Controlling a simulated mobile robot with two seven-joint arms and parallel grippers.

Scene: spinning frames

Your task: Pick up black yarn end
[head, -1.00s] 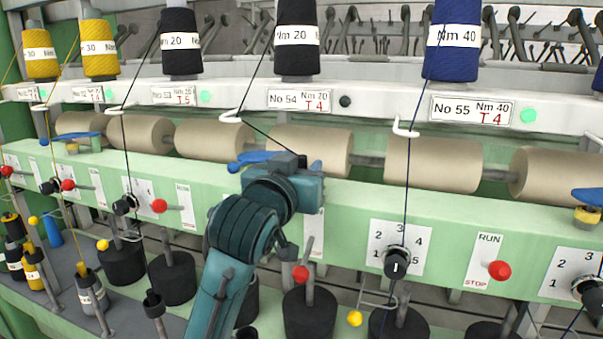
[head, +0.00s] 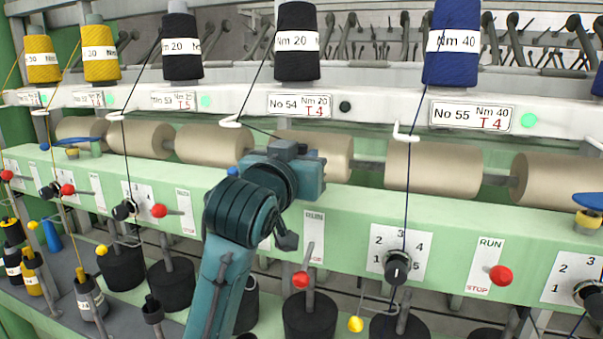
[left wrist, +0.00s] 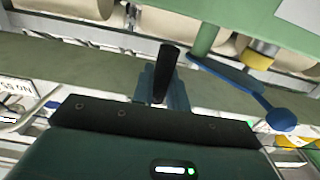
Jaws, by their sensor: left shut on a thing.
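A black yarn cone (head: 297,45) stands above the plate marked No 54. Its black yarn (head: 262,72) runs down to a white hook, then slants right to my left gripper (head: 295,165) in the head view. The gripper is in front of a beige roller, and its fingertips are hidden there. In the left wrist view my left gripper (left wrist: 162,90) is shut on a short, dark, rod-like piece, the black yarn end (left wrist: 167,62), which sticks out past the fingers. My right gripper is in neither view.
Beige rollers (head: 432,168) line the machine behind a green rail (head: 350,212). A dial (head: 397,266) and red-knobbed levers (head: 501,275) sit on its front. A blue lever (left wrist: 235,80) is right of the fingers in the wrist view. Black cylinders stand below.

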